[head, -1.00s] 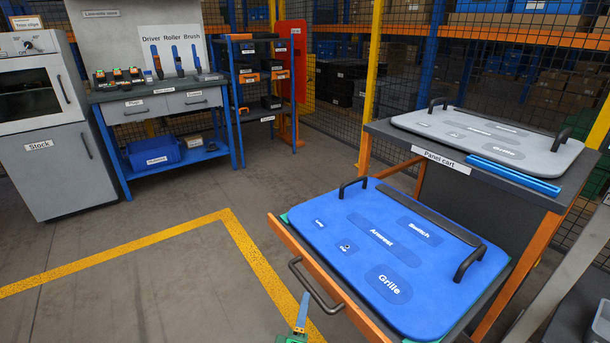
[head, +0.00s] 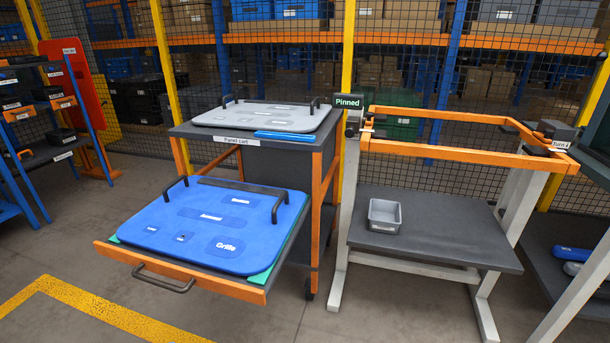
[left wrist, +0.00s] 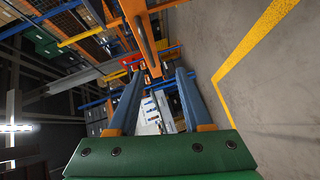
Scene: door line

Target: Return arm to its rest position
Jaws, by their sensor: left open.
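My left gripper (left wrist: 158,82) shows only in the left wrist view. Its two blue-grey fingers stand wide apart behind a green palm, with nothing between them. An orange bar or edge (left wrist: 140,38) lies beyond the fingertips; I cannot tell the exact distance. The gripper is outside the head view. My right gripper is in neither view.
The panel cart (head: 262,162) has its orange-fronted drawer (head: 178,272) pulled out, carrying a blue panel (head: 160,222). A grey panel (head: 262,113) lies on top beside a blue bar (head: 284,135). Right stands an orange-framed stand (head: 440,153) with a grey bin (head: 384,214). Floor at front left is clear.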

